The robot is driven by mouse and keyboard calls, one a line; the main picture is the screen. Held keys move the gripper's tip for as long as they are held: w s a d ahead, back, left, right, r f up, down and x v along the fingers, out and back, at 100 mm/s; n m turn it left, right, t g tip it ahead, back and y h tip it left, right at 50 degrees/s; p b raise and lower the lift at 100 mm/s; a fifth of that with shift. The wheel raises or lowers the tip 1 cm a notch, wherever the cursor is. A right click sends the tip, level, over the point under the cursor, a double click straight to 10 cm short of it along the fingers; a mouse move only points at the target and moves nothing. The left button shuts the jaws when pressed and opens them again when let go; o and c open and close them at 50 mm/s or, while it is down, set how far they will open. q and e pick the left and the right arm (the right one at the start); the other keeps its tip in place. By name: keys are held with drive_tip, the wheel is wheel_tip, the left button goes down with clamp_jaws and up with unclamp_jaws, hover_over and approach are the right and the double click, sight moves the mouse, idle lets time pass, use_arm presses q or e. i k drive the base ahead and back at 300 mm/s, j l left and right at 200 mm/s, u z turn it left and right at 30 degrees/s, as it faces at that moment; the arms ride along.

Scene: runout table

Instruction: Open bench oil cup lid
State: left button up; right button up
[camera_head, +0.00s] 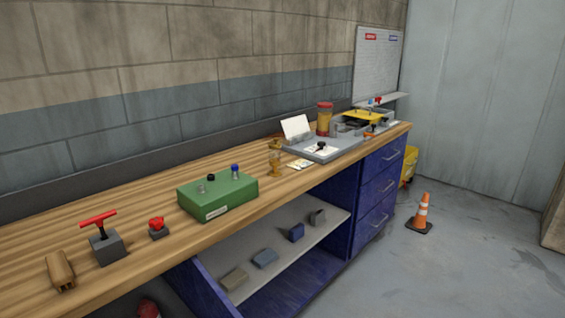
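A small amber and brass-coloured piece (275,160) stands on the wooden bench top, behind the right end of the green box; it looks like the oil cup. It is too small to tell whether its lid is open or shut. Neither of my grippers shows in the head view.
The long wooden bench (130,212) carries a green box (218,204), a red-handled block (106,248), a red button (157,228), a brown block (60,270) and a grey tray (322,154). An orange cone (422,214) stands on open floor at the right.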

sight(275, 144)
drive_tip(key=k, duration=0.55)
drive_tip(key=k+u, duration=0.1)
drive_tip(key=u, duration=1.65)
drive_tip(key=l+u, duration=0.15)
drive_tip(key=l, duration=0.35)
drive_tip(key=l+u, duration=0.15)
drive_tip(key=l, duration=0.3)
drive_tip(key=k+l+u, duration=0.2)
drive_tip(key=l, duration=0.3)
drive_tip(key=l+u, duration=0.15)
drive_tip(key=l, duration=0.35)
drive_tip(key=k+l+u, duration=0.15)
drive_tip(key=l, duration=0.3)
